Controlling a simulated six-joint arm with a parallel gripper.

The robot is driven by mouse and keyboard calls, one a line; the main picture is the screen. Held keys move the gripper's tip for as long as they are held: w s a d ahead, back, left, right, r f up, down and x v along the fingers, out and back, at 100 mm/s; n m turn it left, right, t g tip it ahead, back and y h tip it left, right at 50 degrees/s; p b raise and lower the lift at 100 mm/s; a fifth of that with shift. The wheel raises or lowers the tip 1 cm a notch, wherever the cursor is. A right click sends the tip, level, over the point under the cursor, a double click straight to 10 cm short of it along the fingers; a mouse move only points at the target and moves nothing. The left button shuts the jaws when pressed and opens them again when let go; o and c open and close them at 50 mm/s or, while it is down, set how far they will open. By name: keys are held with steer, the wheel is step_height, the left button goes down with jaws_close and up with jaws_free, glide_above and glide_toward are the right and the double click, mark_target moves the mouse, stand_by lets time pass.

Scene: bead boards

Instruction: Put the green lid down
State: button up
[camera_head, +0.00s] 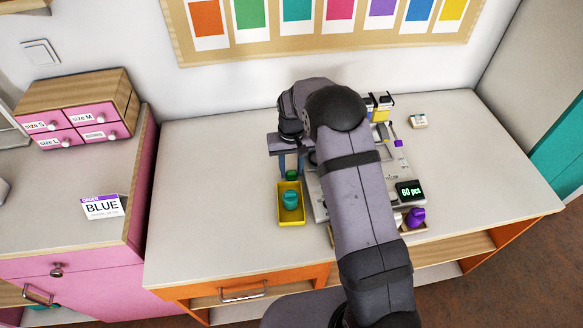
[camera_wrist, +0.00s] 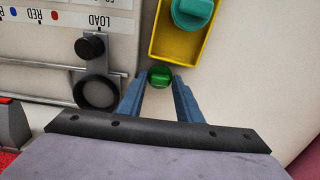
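The green lid (camera_wrist: 160,76) is a small round cap with a grip ridge. It sits between my gripper's (camera_wrist: 160,82) two blue fingertips, which touch its sides. In the head view the green lid (camera_head: 292,175) shows at the lower end of my gripper (camera_head: 291,167), by the far end of the yellow tray (camera_head: 292,221). How high it is above the table is hard to tell. A teal lid (camera_head: 290,199) lies in the tray; it also shows in the wrist view (camera_wrist: 192,12).
Left of the fingers in the wrist view is a grey machine panel (camera_wrist: 60,60) with a black knob (camera_wrist: 90,47) and a dark ring (camera_wrist: 97,92). A display reading 60 pcs (camera_head: 410,191) and a purple piece (camera_head: 416,217) stand right of my arm. The left table top is clear.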

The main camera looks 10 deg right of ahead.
mark_target(291, 172)
steer(key=shift+r, duration=0.1)
step_height(291, 172, up, 12)
steer(key=b, duration=0.3)
stand_by(0.5)
steer(key=s+d+f, duration=0.1)
steer(key=s+d, duration=0.1)
steer(key=s, duration=1.2)
steer(key=s+d+f, duration=0.2)
steer(key=s, duration=1.2)
steer(key=shift+f, duration=0.2)
steer(key=shift+o, duration=0.8)
